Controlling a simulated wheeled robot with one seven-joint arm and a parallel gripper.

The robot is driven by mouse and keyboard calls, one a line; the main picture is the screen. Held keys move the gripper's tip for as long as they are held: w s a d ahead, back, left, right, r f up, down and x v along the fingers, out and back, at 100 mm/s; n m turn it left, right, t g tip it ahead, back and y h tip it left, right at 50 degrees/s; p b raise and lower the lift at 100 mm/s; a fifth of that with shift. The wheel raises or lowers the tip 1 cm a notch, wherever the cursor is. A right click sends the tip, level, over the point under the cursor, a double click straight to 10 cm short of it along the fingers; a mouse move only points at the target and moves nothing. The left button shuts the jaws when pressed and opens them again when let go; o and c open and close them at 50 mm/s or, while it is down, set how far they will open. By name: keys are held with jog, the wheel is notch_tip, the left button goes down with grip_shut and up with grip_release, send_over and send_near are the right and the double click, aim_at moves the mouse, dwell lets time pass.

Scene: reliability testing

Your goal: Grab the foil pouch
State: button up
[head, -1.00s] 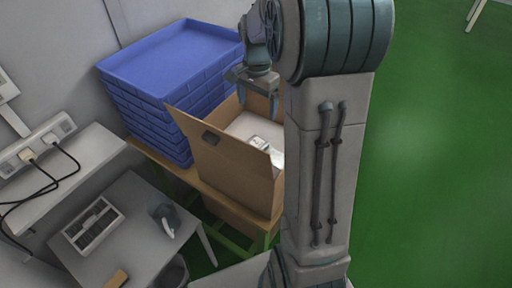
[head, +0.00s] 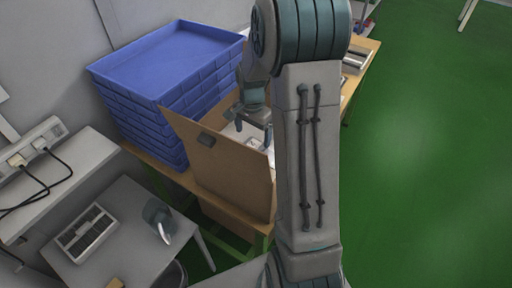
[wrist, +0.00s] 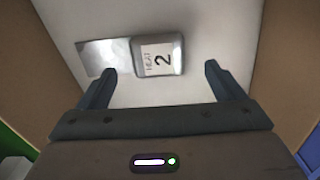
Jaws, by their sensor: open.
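The foil pouch (wrist: 103,57) looks like a flat, shiny silver sheet on the pale floor of an open cardboard box (head: 232,180). Against its right side in the wrist view lies a grey, round-cornered item with a white label (wrist: 160,58) reading HEAT 2. The labelled item also shows small in the head view (head: 254,142). My gripper (wrist: 158,70) is open and empty, pointing down into the box. The labelled item sits between the fingertips' lines; the foil pouch lies ahead of the left finger. In the head view my gripper (head: 254,130) is inside the box opening.
The cardboard walls stand close on both sides of my gripper. A stack of blue trays (head: 165,60) stands left of the box on a wooden bench. A grey table (head: 130,245) with a small slotted tray (head: 87,233) is at the lower left. Green floor is clear at right.

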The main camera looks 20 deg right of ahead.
aim_at(255, 143)
jog(key=shift+d+f+p, duration=0.2)
jog(key=shift+f+p, duration=0.1)
jog(key=shift+f, duration=0.85)
jog(key=shift+d+f+p, duration=0.15)
jog(key=shift+f+p, duration=0.1)
jog(key=shift+f, duration=0.85)
jog(key=c, duration=1.1)
jog(key=shift+o, duration=0.2)
jog(key=shift+r, duration=0.1)
